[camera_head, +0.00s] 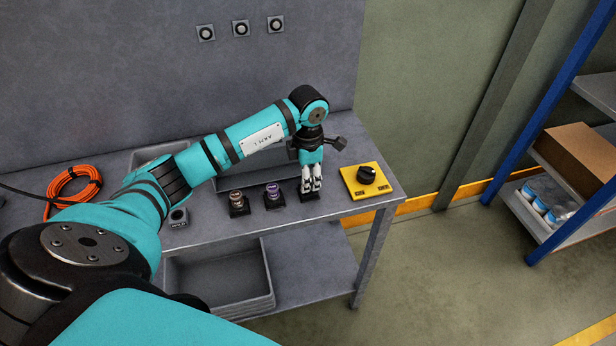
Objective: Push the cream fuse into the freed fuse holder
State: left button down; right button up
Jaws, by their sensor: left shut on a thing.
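My left gripper (311,184) points straight down over the rightmost black fuse holder (310,196) near the table's front edge. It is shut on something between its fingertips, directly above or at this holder. The fingers hide the held thing, so I cannot see its colour or whether it touches the holder. To the left, one holder (273,204) carries a purple fuse (272,189). Another holder (239,211) further left carries a brownish-grey fuse (236,196). My right gripper is not in view.
A yellow plate with a black knob (367,175) sits just right of the gripper. A grey tray (228,184) lies behind the holders. An orange cable coil (72,187) is at the left. A grey bin (220,275) stands below the table (352,205).

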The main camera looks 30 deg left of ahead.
pick_arm(q)
jog(key=shift+f+b, duration=0.45)
jog(key=shift+f, duration=0.15)
jog(key=c, duration=1)
grip_release()
jog(key=shift+r, duration=0.1)
notch_tip(320, 180, up, 12)
jog(key=shift+f, duration=0.1)
